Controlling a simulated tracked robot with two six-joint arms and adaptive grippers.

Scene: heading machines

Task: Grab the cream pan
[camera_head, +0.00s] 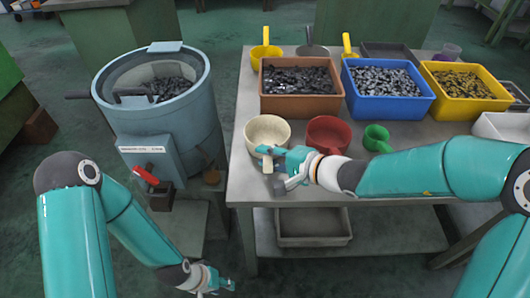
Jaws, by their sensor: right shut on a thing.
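The cream pan (267,129) is a round, pale pan at the front left of the table, its short handle pointing to the front edge. My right gripper (272,163) is at that handle, shut on it; the pan appears to rest on the table top. The fingers hide part of the handle. My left gripper (222,286) is low at the bottom of the view, left of the table and away from the pan. Its fingers are too small to tell open from shut.
A red pan (328,131) and a green scoop (376,138) stand right of the cream pan. Brown (301,103), blue (388,104) and yellow (462,106) bins of parts stand behind. A grey-blue drum machine (185,125) stands left of the table (243,180).

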